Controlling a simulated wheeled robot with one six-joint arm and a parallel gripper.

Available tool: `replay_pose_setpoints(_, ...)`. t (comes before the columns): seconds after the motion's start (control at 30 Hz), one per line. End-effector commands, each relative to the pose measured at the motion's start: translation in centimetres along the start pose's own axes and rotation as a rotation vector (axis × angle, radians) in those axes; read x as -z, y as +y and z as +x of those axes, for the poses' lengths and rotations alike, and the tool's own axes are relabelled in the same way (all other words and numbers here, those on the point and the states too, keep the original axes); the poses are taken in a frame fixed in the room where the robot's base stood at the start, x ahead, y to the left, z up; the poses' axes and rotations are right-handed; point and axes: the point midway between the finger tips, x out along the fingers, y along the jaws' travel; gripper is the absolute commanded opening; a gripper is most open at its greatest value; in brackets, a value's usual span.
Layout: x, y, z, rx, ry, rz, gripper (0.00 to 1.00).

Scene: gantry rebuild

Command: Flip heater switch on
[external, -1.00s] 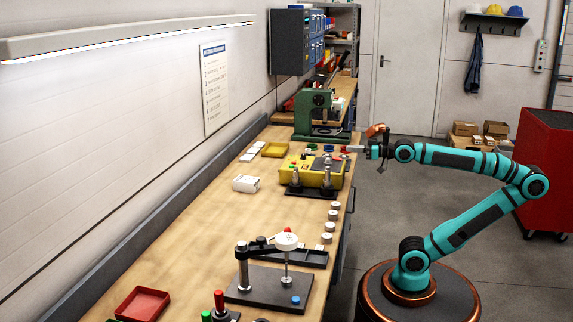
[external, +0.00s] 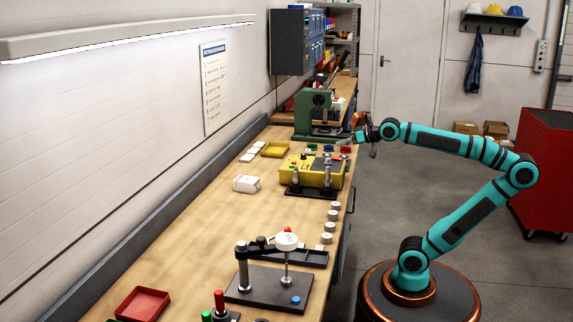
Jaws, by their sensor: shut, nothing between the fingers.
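My gripper (external: 346,140) is shut and empty. It is at the right edge of the workbench (external: 205,225), beside the base of the green press (external: 312,112) and just above a small red part (external: 345,149). Whether it touches anything cannot be told. A yellow unit (external: 298,168) on the bench, nearer the camera than my gripper, has dark posts at its front. It may be the heater, but no label is readable. I cannot make out a heater switch or its position.
Small green, blue and red parts lie between the yellow unit and the press. A dial-gauge stand (external: 268,285) and a red tray (external: 143,303) are nearer. The bench's left middle is clear.

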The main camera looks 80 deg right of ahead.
Motion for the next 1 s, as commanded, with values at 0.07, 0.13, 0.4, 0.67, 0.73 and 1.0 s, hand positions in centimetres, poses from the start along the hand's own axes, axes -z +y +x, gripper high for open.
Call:
replay_pose_setpoints(0.07,0.9,0.9,0.9,-0.049,-0.067,0.075,0.0)
replay_pose_setpoints(0.13,1.6,1.7,1.5,-0.092,-0.126,0.144,0.0)
replay_pose_setpoints(0.4,4.0,4.9,3.2,-0.281,-0.336,0.424,0.0)
replay_pose_setpoints(0.67,6.2,8.2,3.7,-0.493,-0.51,0.701,0.0)
replay_pose_setpoints(0.73,6.9,9.1,3.7,-0.554,-0.553,0.773,0.0)
replay_pose_setpoints(1.0,8.8,11.8,3.1,-0.755,-0.675,0.994,0.0)
